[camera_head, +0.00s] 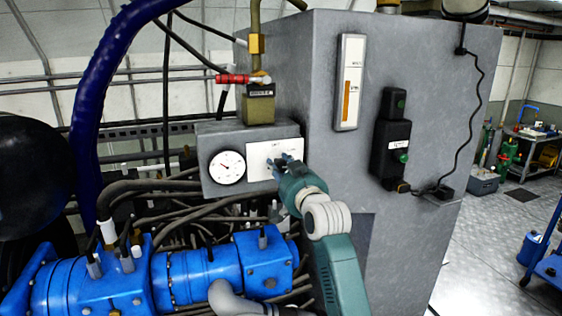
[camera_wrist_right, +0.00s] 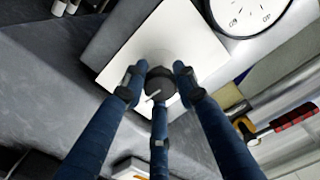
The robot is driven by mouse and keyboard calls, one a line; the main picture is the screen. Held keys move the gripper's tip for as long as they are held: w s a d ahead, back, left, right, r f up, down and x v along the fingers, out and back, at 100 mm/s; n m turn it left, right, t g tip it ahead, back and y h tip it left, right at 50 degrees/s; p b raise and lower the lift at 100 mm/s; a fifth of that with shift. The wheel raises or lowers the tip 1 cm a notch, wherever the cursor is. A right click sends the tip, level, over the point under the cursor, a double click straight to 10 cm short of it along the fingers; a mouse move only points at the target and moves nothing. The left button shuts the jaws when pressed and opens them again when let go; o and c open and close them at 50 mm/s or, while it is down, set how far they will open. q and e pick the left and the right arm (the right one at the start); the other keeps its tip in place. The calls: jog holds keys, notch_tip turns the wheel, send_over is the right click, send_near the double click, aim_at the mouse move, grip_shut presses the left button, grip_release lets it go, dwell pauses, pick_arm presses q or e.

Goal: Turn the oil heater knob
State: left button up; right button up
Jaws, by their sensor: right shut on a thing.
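The oil heater knob (camera_wrist_right: 158,85) is a small dark round knob with a light pointer line, on a white plate (camera_wrist_right: 125,55). In the head view this white plate (camera_head: 262,155) is on the front of a grey control box, and the knob is mostly hidden by my gripper. My right gripper (camera_head: 284,162) reaches up to the plate from the lower right. In the right wrist view its three blue fingers (camera_wrist_right: 160,82) are closed around the knob.
A round gauge (camera_head: 227,167) sits left of the plate. A valve with a red handle (camera_head: 236,79) is above the box. Hoses and blue machinery (camera_head: 205,275) fill the space below. A black switch box (camera_head: 391,150) is on the tank's right face.

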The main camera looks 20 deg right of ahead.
jog(key=m+p, duration=0.1)
jog(key=m, duration=0.2)
jog(key=shift+a+f+p, duration=0.1)
jog(key=shift+f+p, duration=0.2)
jog(key=shift+p, duration=0.05)
jog(key=shift+f+m+p, duration=0.15)
jog(key=shift+m+p, duration=0.25)
jog(key=shift+m, duration=0.5)
jog(key=o, duration=1)
jog(key=shift+o, duration=0.8)
jog(key=shift+r, duration=0.2)
jog(key=shift+s+r, duration=0.1)
jog(key=shift+s, duration=0.1)
jog(key=s, duration=1.1)
jog(key=shift+s, duration=0.25)
